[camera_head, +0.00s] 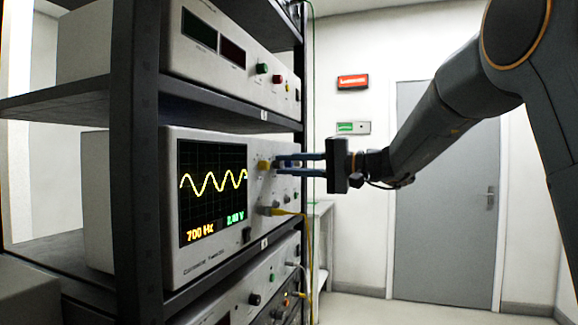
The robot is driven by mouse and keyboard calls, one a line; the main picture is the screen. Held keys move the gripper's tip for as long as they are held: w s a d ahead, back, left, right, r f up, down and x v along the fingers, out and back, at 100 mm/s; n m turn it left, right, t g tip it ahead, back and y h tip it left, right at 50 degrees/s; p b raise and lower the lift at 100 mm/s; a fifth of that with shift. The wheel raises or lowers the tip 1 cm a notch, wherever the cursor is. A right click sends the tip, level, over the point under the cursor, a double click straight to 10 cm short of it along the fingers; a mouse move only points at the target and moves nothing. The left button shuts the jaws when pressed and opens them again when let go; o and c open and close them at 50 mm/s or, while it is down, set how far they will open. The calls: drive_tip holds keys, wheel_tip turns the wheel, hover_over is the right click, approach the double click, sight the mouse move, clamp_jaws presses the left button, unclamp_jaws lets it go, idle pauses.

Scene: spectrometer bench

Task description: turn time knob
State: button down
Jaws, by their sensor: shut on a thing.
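The oscilloscope (130,205) stands on the middle shelf of the rack. Its screen (212,190) shows a yellow wave, with "700 Hz" in orange and a green voltage reading below it. A yellow knob (264,165) is on the panel right of the screen. A blue knob (287,163) sits farther right, between my fingertips and partly hidden by them. My gripper (281,165) reaches in from the right with its two fingers level and is shut on the blue knob. The knob labels are too small to read, so I cannot tell which one is marked time.
A yellow cable (307,250) hangs from a socket below the knobs. The dark rack post (135,120) stands in front of the oscilloscope's left part. Other instruments sit on the shelves above (215,48) and below (245,297). Floor before the grey door (440,200) is clear.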

drive_tip(key=c, duration=1.6)
unclamp_jaws()
drive_tip(key=shift+c, duration=0.2)
drive_tip(key=b+v, duration=0.1)
drive_tip(key=v, duration=0.7)
drive_tip(key=shift+b, duration=0.4)
drive_tip(key=shift+a, duration=0.1)
drive_tip(key=s+f+m+g+h+p, duration=0.15)
drive_tip(key=s+f+h, duration=0.3)
drive_tip(key=f, duration=0.75)
drive_tip(key=s+f+m+g+h, duration=0.1)
drive_tip(key=s+f+g+h, duration=0.15)
drive_tip(key=s+f, duration=0.65)
drive_tip(key=s+d+f+n+h, duration=0.1)
drive_tip(key=s+d+f+h, duration=0.2)
drive_tip(key=f, duration=0.4)
drive_tip(key=s+d+f+n+g+h, duration=0.1)
drive_tip(key=s+d+f+n+h, duration=0.1)
drive_tip(key=s+d+f, duration=0.3)
drive_tip(key=s+d+f+n+g+h+p, duration=0.1)
drive_tip(key=s+d+f+h, duration=0.3)
drive_tip(key=s+f, duration=0.5)
drive_tip(key=shift+f+h, duration=0.5)
drive_tip(key=shift+f, duration=0.05)
